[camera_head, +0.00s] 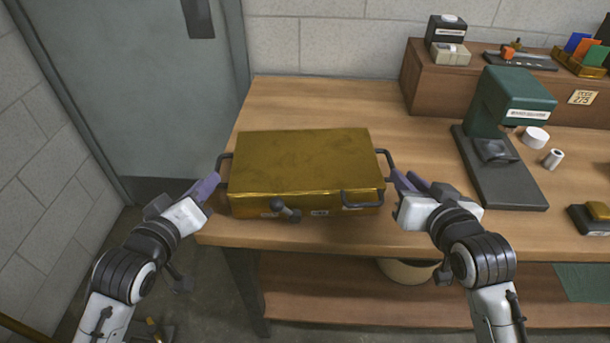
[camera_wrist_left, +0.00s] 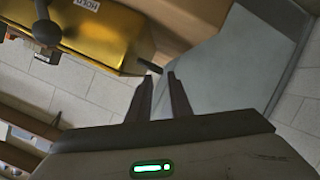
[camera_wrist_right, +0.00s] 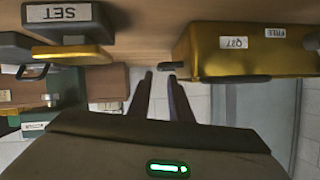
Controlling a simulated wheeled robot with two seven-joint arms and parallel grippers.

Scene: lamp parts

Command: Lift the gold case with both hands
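The gold case (camera_head: 302,160) lies flat on the wooden table near its front edge. It has a dark handle on its left side (camera_head: 222,160) and one on its right side (camera_head: 387,158). My left gripper (camera_head: 210,182) is open and empty beside the left handle; in the left wrist view the fingertips (camera_wrist_left: 158,76) are close to the handle end (camera_wrist_left: 150,67). My right gripper (camera_head: 408,180) is open just right of the right handle. In the right wrist view its fingers (camera_wrist_right: 160,74) are apart near that handle (camera_wrist_right: 170,66). Contact is unclear.
The case front carries another handle (camera_head: 362,199) and a dark knob (camera_head: 287,210). A green machine on a dark base (camera_head: 504,186) stands to the right, with a white roll (camera_head: 535,137). The table (camera_head: 310,95) behind the case is clear. A grey door (camera_head: 140,90) stands left.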

